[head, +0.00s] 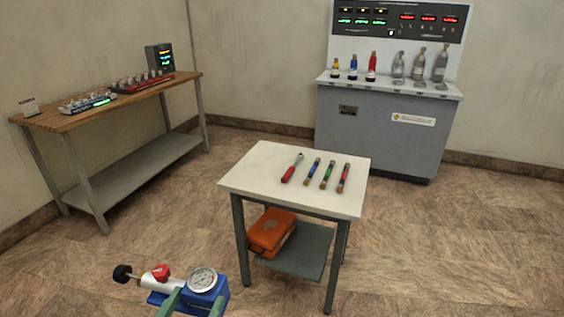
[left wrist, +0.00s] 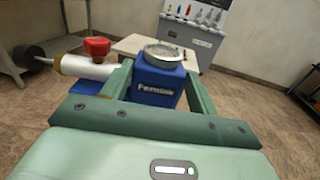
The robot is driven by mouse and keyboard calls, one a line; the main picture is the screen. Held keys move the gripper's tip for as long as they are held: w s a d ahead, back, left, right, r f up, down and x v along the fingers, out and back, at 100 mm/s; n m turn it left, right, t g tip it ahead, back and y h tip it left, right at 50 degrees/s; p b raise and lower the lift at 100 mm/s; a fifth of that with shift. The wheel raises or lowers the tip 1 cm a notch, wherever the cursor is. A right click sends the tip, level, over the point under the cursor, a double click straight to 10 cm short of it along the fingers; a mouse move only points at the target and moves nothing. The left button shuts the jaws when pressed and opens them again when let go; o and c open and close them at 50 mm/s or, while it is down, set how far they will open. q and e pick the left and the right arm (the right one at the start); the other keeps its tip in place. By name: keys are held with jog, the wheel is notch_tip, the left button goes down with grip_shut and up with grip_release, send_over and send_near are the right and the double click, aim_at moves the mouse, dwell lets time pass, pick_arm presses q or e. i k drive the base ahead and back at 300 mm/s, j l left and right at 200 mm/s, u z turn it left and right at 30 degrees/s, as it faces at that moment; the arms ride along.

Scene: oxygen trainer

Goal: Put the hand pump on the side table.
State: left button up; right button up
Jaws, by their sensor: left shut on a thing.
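The hand pump (head: 204,288) is blue with a round dial gauge, a white cylinder, a red knob and a black end knob. It is at the bottom left of the head view, apart from the table. My left gripper (head: 194,302) is shut on it; in the left wrist view the green fingers (left wrist: 156,84) stand on both sides of the pump's blue body (left wrist: 156,88). The side table (head: 235,181) has a white top and grey legs and stands in the middle of the head view, beyond the pump. My right gripper is not in view.
On the side table lie a red-handled tool (head: 292,168) and several coloured tubes (head: 328,174); its front left top is bare. An orange case (head: 271,231) sits on its lower shelf. A wooden bench (head: 60,121) stands at left, a grey console (head: 375,135) at the back.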

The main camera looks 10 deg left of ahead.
aim_at(263, 163)
jog(key=i+j+u, duration=0.2)
jog(key=i, duration=0.65)
jog(key=i+j+z, duration=0.45)
jog(key=i+j, duration=0.45)
